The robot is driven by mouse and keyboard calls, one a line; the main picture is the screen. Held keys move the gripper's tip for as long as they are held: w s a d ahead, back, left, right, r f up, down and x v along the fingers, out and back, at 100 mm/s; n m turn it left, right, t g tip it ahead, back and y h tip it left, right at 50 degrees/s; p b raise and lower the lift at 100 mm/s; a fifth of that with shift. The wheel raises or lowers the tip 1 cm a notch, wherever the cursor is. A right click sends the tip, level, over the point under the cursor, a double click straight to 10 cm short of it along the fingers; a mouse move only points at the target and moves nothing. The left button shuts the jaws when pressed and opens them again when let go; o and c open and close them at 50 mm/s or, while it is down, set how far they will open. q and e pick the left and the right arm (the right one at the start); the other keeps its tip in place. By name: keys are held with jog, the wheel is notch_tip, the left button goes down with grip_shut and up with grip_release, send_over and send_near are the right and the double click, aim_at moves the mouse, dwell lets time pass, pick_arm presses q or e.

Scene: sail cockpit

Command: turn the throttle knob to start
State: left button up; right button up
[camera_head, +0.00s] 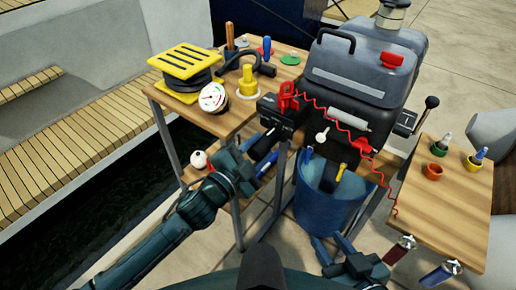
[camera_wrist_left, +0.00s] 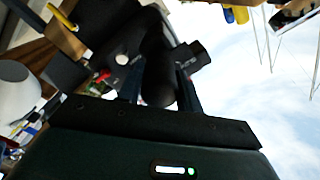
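The black outboard motor (camera_head: 345,90) stands in the middle of the head view. Its tiller (camera_head: 285,112) reaches left and towards me and ends in the black throttle knob (camera_head: 264,147). My left gripper (camera_head: 263,163) is at the knob's end. In the left wrist view the knob (camera_wrist_left: 160,80) lies between the two fingers of my left gripper (camera_wrist_left: 160,88), which stand apart on either side of it. Whether they touch it I cannot tell. My right gripper (camera_head: 331,243) is open and empty, low in front of the blue bucket.
A blue bucket (camera_head: 325,205) stands under the motor. A wooden table (camera_head: 225,122) on the left holds a yellow-topped spool, a gauge and tools. A wooden table (camera_head: 460,205) on the right holds small coloured cups. A red coiled cord (camera_head: 340,122) hangs from the tiller.

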pick_arm(q)
jog(key=o, duration=0.4)
jog(key=v, duration=1.3)
jog(key=shift+a, duration=0.1)
jog(key=s+a+f+n+g+y, duration=0.1)
jog(key=s+a+f+n+y, duration=0.45)
jog(key=s+n, duration=0.6)
jog(key=w+r+n+g+y+p, duration=0.1)
jog(key=p, duration=0.6)
jog(key=w+r+n+g+p, duration=0.1)
jog(key=r+g+p, duration=0.1)
jog(key=p, duration=0.6)
jog(key=shift+w+a+r+n+y, duration=0.15)
jog(key=shift+a+r+n+y, duration=0.1)
jog(key=shift+r+y, duration=0.1)
pick_arm(e)
notch_tip(320, 180, up, 4)
jog(key=g, duration=0.1)
jog(key=g+h, duration=0.1)
jog(key=shift+d+r+n+g, duration=0.15)
jog(key=shift+r+n+g, duration=0.05)
jog(key=shift+n+g, duration=0.2)
